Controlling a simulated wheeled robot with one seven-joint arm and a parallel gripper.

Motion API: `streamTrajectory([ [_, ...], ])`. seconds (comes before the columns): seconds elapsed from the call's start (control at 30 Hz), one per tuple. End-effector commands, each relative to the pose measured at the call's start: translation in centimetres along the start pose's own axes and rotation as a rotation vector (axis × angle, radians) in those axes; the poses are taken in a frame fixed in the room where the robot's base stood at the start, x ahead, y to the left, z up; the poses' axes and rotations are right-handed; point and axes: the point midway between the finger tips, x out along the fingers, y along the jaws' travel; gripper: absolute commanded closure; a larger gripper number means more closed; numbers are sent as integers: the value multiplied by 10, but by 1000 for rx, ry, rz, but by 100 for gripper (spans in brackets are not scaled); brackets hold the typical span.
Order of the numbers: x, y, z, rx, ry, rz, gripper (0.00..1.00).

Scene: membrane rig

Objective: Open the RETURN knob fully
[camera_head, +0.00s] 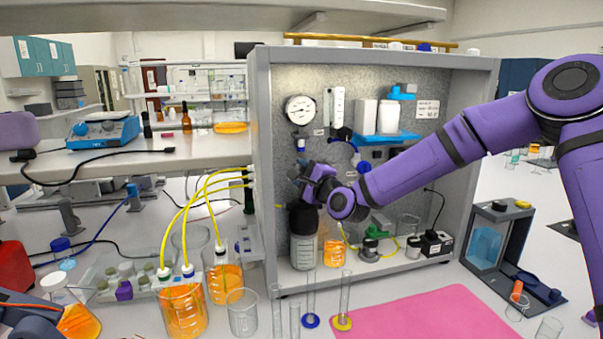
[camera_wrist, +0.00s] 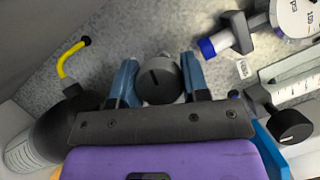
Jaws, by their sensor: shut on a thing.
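My gripper (camera_head: 309,177) reaches to the back panel of the rig in the head view, below the pressure gauge (camera_head: 300,110). In the wrist view, the two blue fingers of my gripper (camera_wrist: 159,77) stand on either side of a round dark grey knob (camera_wrist: 157,82) and are shut on it. A dark pointer line on the knob's face runs nearly upright in the picture, slightly tilted. No RETURN label is readable in either view. In the head view my gripper hides this knob.
A second, black knob (camera_wrist: 292,124) sits right of my gripper below a clear flowmeter (camera_wrist: 290,78). A valve with a blue end (camera_wrist: 208,47) is above right. A black-topped bottle (camera_head: 304,250) stands below my gripper, beside a beaker of orange liquid (camera_head: 333,249).

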Motion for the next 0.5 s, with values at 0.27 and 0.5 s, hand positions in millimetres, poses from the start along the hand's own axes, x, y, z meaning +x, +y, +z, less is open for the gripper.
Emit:
streamTrajectory([
  [0.27, 0, 0, 1, -243, 0, 103, 82],
  [0.5, 0, 0, 1, -454, -1, 190, 82],
])
